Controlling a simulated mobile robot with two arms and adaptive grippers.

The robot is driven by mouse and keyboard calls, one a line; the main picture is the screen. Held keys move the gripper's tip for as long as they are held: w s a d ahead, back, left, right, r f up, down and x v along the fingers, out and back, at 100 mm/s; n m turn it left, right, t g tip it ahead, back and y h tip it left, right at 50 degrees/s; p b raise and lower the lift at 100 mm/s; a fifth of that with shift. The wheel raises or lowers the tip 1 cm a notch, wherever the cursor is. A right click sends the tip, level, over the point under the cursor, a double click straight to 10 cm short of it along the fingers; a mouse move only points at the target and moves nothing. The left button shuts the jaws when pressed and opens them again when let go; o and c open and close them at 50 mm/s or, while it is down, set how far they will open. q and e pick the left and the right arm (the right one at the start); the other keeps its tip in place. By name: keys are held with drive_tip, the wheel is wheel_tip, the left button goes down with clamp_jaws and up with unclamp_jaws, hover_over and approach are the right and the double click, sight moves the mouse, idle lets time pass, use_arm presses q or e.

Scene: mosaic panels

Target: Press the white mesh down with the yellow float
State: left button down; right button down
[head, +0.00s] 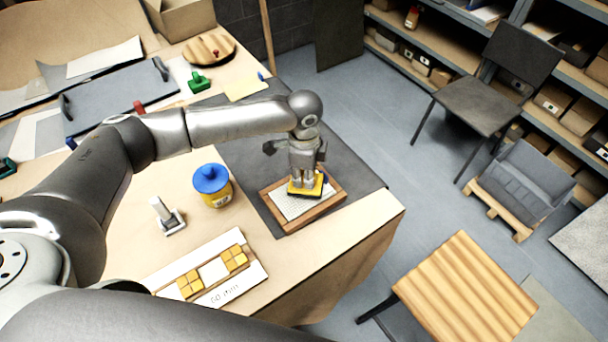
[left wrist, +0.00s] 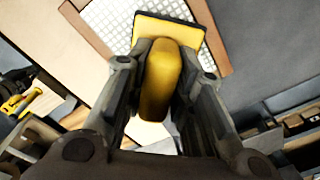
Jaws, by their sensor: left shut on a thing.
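The white mesh (head: 290,205) lies in a wooden frame (head: 327,209) on the dark mat at the table's right part. My left gripper (head: 305,180) is above the frame, shut on the yellow float (head: 308,187). The float's pad is over the mesh's far right part; I cannot tell whether it touches. In the left wrist view the fingers are on both sides of the float's yellow handle (left wrist: 160,80), with the white mesh (left wrist: 112,22) beyond it. Part of the mesh is hidden under the float. My right gripper is not in view.
A yellow jar with a blue lid (head: 212,186) and a grey-handled tool (head: 166,216) stand left of the frame. A white board with yellow tiles (head: 212,267) lies at the front. The dark mat (head: 356,186) is bare around the frame's right side, near the table edge.

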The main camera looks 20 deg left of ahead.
use_arm(q)
drive_tip(key=shift+s+f, duration=0.35)
drive_tip(key=shift+f, duration=0.25)
idle(0.6)
drive_tip(key=r+p, duration=0.2)
drive_tip(key=p, duration=0.1)
drive_tip(key=shift+w+r, duration=0.15)
drive_tip(key=shift+w, duration=0.25)
wheel_tip(320, 180, up, 3)
drive_tip(key=p, duration=0.2)
drive_tip(key=shift+p, duration=0.35)
drive_tip(key=shift+r, duration=0.95)
